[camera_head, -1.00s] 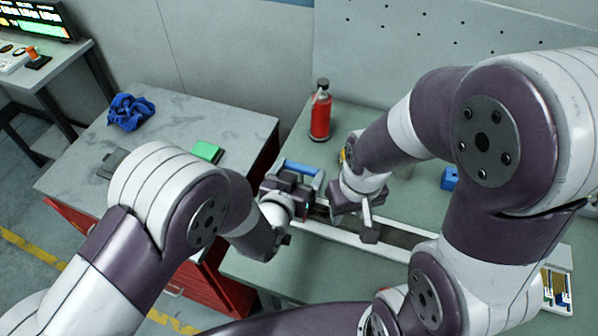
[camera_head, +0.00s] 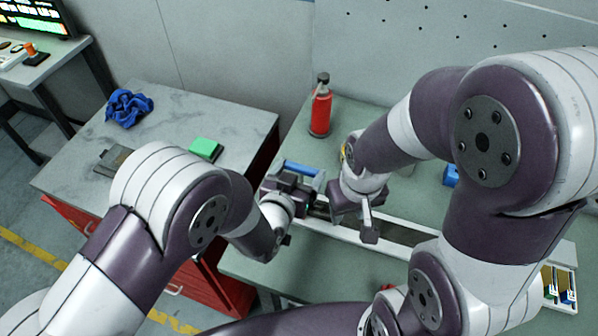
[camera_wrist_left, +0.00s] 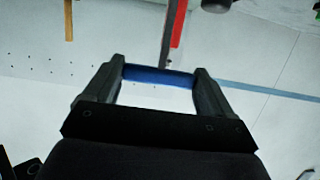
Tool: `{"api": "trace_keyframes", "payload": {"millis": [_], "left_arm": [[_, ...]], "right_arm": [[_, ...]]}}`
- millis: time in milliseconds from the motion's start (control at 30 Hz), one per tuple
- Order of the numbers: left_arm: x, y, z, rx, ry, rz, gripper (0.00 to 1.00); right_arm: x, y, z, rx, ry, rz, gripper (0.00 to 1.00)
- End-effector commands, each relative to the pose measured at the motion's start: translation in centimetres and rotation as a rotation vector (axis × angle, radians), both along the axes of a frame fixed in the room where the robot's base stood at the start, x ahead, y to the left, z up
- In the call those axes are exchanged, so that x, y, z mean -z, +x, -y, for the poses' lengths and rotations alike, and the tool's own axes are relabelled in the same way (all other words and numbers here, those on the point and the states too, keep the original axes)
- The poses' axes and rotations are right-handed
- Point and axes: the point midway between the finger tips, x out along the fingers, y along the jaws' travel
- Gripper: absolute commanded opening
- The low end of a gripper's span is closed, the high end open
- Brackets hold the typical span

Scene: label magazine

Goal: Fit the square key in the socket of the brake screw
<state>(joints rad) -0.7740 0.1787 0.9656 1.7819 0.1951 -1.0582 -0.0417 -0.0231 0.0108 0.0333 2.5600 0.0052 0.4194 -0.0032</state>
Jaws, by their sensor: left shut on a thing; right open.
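My left gripper (camera_head: 298,178) is at the middle of the head view, near the left end of a long rail. It is shut on a blue bar (camera_head: 302,168), which also shows between the fingertips in the left wrist view (camera_wrist_left: 160,77). I cannot tell whether this bar is the handle of the square key; no square tip can be made out. My right gripper (camera_head: 352,206) is just to the right of the left one, over the rail, open and partly hidden by its own wrist. The brake screw and its socket cannot be made out.
The pale rail (camera_head: 395,233) runs along the green bench (camera_head: 290,262). A red bottle (camera_head: 320,112) stands behind the grippers. A small blue block (camera_head: 450,176) and a tray (camera_head: 558,289) are to the right. A green block (camera_head: 205,149) and blue cloth (camera_head: 128,109) lie on the left table.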

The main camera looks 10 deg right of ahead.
Motion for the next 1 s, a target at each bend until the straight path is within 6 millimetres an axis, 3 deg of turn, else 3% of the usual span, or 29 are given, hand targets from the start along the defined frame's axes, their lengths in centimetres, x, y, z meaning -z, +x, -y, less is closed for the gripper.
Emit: {"api": "trace_keyframes", "payload": {"millis": [200,233,267,500,633,1000], "left_arm": [[0.7,0.0,0.0,0.000,-0.001,0.001,0.54],[0.5,0.0,0.0,0.000,-0.001,0.001,0.94],[0.5,0.0,0.0,0.000,-0.001,0.001,1.00],[0.5,-0.1,-0.1,0.000,0.000,0.000,1.00],[0.1,-1.1,-0.7,0.000,-0.001,0.001,1.00],[-2.5,-8.2,-5.5,0.003,-0.002,0.002,1.00]], "right_arm": [[0.6,0.0,0.0,0.000,0.000,0.000,0.43],[0.5,0.0,0.0,0.000,0.000,0.000,0.43],[0.5,0.0,0.0,0.000,0.000,0.000,0.43],[0.5,0.0,0.0,0.000,0.000,0.000,0.43],[0.9,0.0,0.0,0.000,0.000,0.000,0.43],[2.2,0.0,0.0,0.000,0.000,0.000,0.43]]}}
